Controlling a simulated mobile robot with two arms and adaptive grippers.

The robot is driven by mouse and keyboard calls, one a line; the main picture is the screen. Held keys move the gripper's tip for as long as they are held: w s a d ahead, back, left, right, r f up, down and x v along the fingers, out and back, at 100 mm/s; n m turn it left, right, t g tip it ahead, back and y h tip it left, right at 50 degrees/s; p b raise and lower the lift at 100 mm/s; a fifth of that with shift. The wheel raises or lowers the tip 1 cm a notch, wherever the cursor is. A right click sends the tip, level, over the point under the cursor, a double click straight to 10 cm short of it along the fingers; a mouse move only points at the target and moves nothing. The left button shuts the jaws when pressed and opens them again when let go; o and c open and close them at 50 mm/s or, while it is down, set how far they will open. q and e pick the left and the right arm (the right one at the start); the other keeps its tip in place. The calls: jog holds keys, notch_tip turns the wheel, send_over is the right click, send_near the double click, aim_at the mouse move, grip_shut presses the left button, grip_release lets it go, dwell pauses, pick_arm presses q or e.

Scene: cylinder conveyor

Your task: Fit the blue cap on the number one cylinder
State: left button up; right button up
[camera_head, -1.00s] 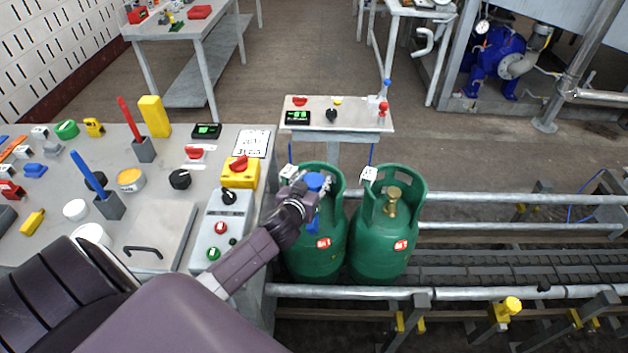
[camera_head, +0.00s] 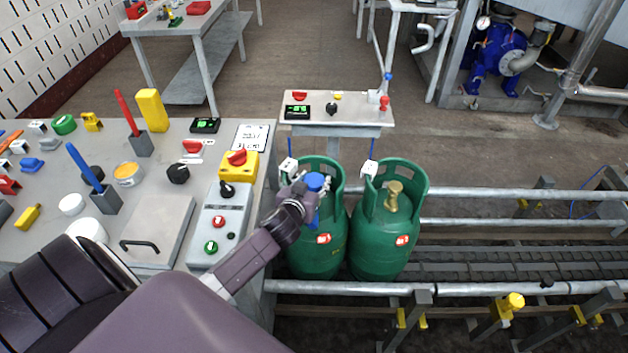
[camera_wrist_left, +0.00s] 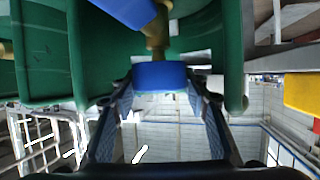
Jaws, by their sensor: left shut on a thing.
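Two green gas cylinders stand side by side on the conveyor, a left one (camera_head: 316,257) and a right one (camera_head: 381,245). I cannot read a number on either. My left gripper (camera_head: 312,188) is at the top of the left cylinder, inside its collar, shut on the blue cap (camera_head: 315,181). In the left wrist view the blue cap (camera_wrist_left: 160,75) sits between the fingertips, in line with the brass valve (camera_wrist_left: 158,32) and seemingly against it. I cannot tell whether it is seated. The right cylinder's brass valve (camera_head: 394,197) is bare. My right gripper is not in view.
A grey worktable (camera_head: 150,183) with several coloured parts and a control box (camera_head: 220,222) lies left of the cylinders. A small panel stand (camera_head: 345,112) stands behind them. Conveyor rails (camera_head: 480,292) run to the right, where the track is free.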

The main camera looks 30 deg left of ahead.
pick_arm(q)
jog(key=shift+f+b, duration=0.4)
jog(key=shift+f, duration=0.2)
jog(key=o, duration=1)
jog(key=shift+w, duration=0.1)
jog(key=shift+a, duration=0.1)
jog(key=v, duration=1.2)
jog(key=shift+d, duration=0.25)
